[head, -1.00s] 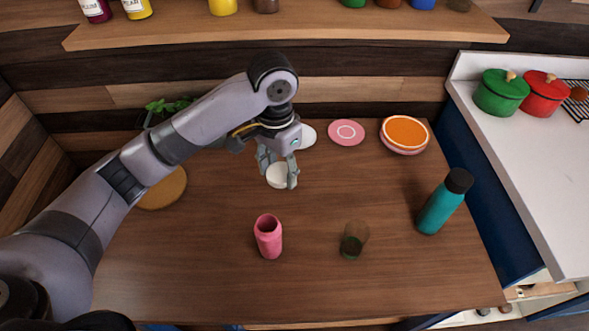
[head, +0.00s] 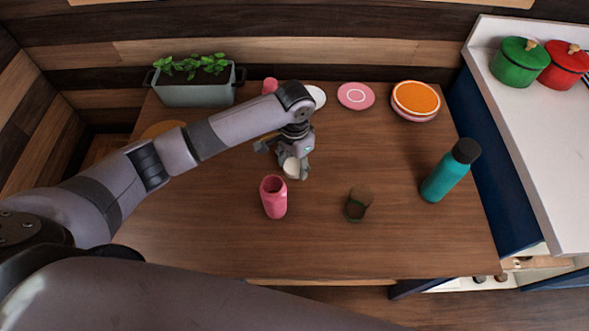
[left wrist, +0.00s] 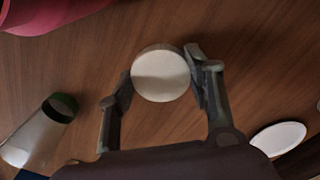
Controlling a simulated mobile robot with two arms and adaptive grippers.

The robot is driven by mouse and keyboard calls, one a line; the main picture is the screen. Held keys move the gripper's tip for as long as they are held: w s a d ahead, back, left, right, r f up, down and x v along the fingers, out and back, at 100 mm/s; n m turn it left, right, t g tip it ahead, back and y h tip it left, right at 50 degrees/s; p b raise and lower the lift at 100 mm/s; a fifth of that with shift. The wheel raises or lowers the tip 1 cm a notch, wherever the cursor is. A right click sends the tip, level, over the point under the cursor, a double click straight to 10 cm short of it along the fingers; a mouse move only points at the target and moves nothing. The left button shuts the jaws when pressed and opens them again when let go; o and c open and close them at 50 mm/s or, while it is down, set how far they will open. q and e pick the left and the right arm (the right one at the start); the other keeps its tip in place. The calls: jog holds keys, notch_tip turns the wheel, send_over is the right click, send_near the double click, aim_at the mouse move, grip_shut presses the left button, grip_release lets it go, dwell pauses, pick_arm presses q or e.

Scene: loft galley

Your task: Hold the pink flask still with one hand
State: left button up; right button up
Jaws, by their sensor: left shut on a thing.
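The pink flask (head: 274,202) stands upright on the wooden table, its open mouth facing up. No gripper touches it. My left gripper (head: 292,169) is just behind it and slightly to the right, shut on a small round white lid-like piece (head: 291,166). In the left wrist view the white piece (left wrist: 161,75) sits between the two fingers (left wrist: 160,85), and part of the pink flask (left wrist: 45,14) shows at the top left corner, apart from the gripper. My right gripper is not in view.
A teal bottle (head: 444,177) is farther right. Plates (head: 356,96), an orange-topped stack (head: 415,99) and a planter (head: 196,92) stand at the back. The table's front is clear.

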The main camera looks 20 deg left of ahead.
aim_at(295, 166)
pick_arm(q)
notch_tip(295, 166, down, 4)
jog(key=shift+r, duration=0.2)
jog(key=shift+f, duration=0.1)
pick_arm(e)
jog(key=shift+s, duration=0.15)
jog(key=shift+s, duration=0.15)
pick_arm(q)
jog(key=shift+f, duration=0.15)
jog(key=o, duration=1.3)
